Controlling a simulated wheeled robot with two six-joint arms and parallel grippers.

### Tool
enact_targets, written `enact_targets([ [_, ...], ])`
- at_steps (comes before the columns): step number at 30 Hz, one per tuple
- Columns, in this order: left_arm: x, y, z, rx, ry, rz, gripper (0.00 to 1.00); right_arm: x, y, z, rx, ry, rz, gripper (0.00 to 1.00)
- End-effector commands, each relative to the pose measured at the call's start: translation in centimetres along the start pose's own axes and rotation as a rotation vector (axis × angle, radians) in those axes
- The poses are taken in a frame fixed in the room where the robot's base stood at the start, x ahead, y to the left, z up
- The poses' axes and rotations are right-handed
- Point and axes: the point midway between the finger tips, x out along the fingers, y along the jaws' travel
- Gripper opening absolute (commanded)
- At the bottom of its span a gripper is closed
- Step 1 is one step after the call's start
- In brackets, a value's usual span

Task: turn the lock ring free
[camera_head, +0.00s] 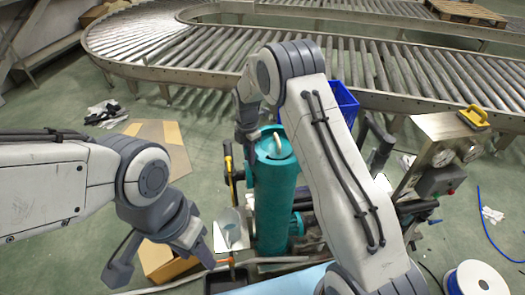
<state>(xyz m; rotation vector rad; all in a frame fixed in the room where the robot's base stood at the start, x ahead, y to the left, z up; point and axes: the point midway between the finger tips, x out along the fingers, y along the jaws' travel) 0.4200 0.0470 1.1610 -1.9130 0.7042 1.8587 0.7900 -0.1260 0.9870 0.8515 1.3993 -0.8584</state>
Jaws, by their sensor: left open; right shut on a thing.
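A teal upright cylinder (272,205) stands in the middle of the view. The lock ring (276,150) appears to be the teal band around its top, with a pale curved piece (277,142) on the lid. My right gripper (248,140) points down at the left edge of this top and is shut there, apparently on the ring's rim; its fingertips and exact contact are hard to make out. My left gripper (158,262) is open and empty, low and to the left of the cylinder, apart from it.
A blue crate (345,103) is behind my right arm. A grey box with gauges (440,155) stands at right, a cable spool (478,279) in front. Cardboard (168,140) lies on the floor at left. A roller conveyor (400,70) runs across the back.

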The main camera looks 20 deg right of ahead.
Motion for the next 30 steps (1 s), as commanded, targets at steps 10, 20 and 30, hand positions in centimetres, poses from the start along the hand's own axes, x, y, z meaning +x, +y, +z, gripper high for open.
enact_targets([
  [10,-0.21,0.01,0.00,0.000,0.000,0.000,0.50,-0.03,-0.94,-0.80,-0.017,-0.004,-0.055,0.00],
  [20,-0.20,0.01,0.00,0.000,0.000,0.000,0.50,0.04,-1.09,-0.77,-0.017,-0.005,-0.061,0.00],
  [30,-0.19,0.01,0.00,0.000,0.000,0.000,0.50,0.04,-0.93,-0.86,-0.019,-0.004,-0.057,0.47],
])
